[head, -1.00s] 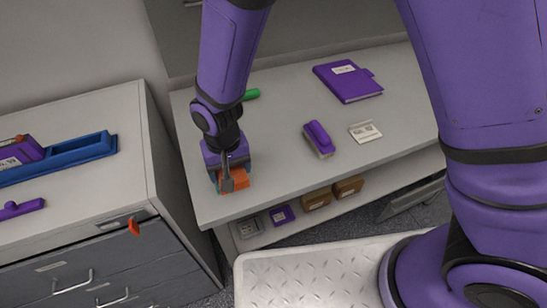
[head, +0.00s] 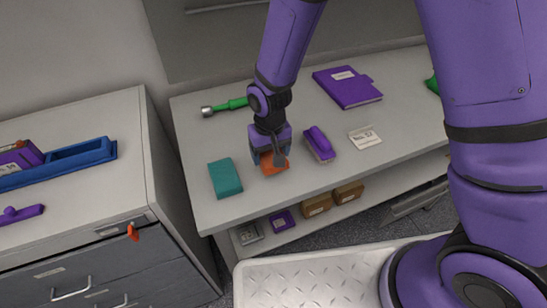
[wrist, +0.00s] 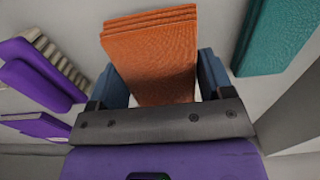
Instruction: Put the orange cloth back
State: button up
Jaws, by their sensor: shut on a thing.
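The orange cloth (head: 275,165) is a folded stack in the head view, at my gripper (head: 270,160) over the white bench. In the wrist view the orange cloth (wrist: 152,60) sits between the two blue-grey fingers of my gripper (wrist: 158,80), which is shut on it. I cannot tell whether the cloth touches the bench top. A teal folded block (head: 225,178) lies to its left in the head view, apart from it; it shows at the right of the wrist view (wrist: 278,35). A purple brush (head: 319,143) lies close to its right.
A white label card (head: 365,135) and a purple binder (head: 347,87) lie further right and back on the bench (head: 205,145). A green-handled tool (head: 226,107) lies behind my wrist. A grey cabinet (head: 120,165) holding a blue tray (head: 80,155) stands at the left. The bench front-right is clear.

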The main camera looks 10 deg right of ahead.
jog(key=shift+w+d+f, duration=0.2)
jog(key=shift+w+d, duration=0.3)
jog(key=shift+d, duration=0.1)
jog(key=shift+f, duration=1.6)
jog(key=shift+f, duration=0.1)
jog(key=o, duration=1)
jog(key=shift+c, duration=0.2)
